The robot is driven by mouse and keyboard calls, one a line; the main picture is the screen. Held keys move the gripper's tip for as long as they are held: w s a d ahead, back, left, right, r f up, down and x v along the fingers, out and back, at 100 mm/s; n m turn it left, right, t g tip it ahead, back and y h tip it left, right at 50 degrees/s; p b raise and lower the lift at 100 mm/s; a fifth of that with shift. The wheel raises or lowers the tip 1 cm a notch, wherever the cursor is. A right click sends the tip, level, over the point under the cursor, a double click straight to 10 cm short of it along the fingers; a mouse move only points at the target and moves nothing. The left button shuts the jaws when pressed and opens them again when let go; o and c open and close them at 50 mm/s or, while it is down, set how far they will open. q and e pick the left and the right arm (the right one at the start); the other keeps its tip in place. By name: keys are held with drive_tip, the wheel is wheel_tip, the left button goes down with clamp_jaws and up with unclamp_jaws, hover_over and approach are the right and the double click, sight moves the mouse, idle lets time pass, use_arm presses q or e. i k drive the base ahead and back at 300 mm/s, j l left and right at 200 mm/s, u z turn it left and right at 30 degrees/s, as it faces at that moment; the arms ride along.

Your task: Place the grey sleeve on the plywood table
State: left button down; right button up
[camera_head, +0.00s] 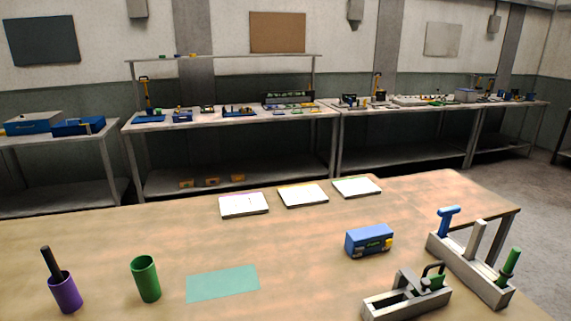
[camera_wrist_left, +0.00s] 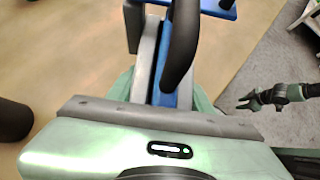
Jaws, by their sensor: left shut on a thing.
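The plywood table (camera_head: 300,235) fills the front of the head view. Neither gripper shows in that view. In the left wrist view my left gripper (camera_wrist_left: 158,85) is shut on a narrow grey piece (camera_wrist_left: 147,50), with blue and black parts close beside it. The view is too tight to tell whether this piece is the grey sleeve. A dark gripper that looks like my right one (camera_wrist_left: 250,101) is at the right of this view over the floor, its fingers apart and empty. A purple sleeve (camera_head: 66,294) with a dark rod in it and a green sleeve (camera_head: 145,279) stand upright on the table.
A teal mat (camera_head: 222,284) lies right of the green sleeve. Three white cards lie behind it. A blue box (camera_head: 369,240), a grey tool holder (camera_head: 407,303) and a rack (camera_head: 455,262) with blue, grey and green handles crowd the right. The table's middle is clear.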

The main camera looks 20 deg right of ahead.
sight(448, 191)
drive_tip(key=k+l, duration=0.1)
drive_tip(key=l, duration=0.3)
drive_tip(key=k+l, duration=0.15)
drive_tip(key=l, duration=0.2)
drive_tip(key=k+l, duration=0.1)
drive_tip(key=l, duration=0.3)
drive_tip(key=k+l, duration=0.15)
drive_tip(key=l, duration=0.25)
drive_tip(key=k+l+z, duration=0.1)
drive_tip(key=l, duration=1.4)
drive_tip(key=i+l+z, duration=0.1)
drive_tip(key=l, duration=1)
drive_tip(key=i+l, duration=0.15)
drive_tip(key=l, duration=0.25)
drive_tip(key=i+l, duration=0.2)
drive_tip(key=l, duration=0.2)
drive_tip(key=i+l+z, duration=0.1)
drive_tip(key=l, duration=0.3)
drive_tip(key=i+l, duration=0.25)
drive_tip(key=l, duration=0.15)
drive_tip(key=i+l, duration=0.15)
drive_tip(key=l, duration=0.25)
drive_tip(key=i+z, duration=0.1)
drive_tip(key=i, duration=0.65)
drive_tip(key=i+j, duration=0.15)
drive_tip(key=i, duration=0.6)
drive_tip(key=i+j+z, duration=0.1)
drive_tip(key=i+j, duration=0.2)
drive_tip(key=i, duration=0.2)
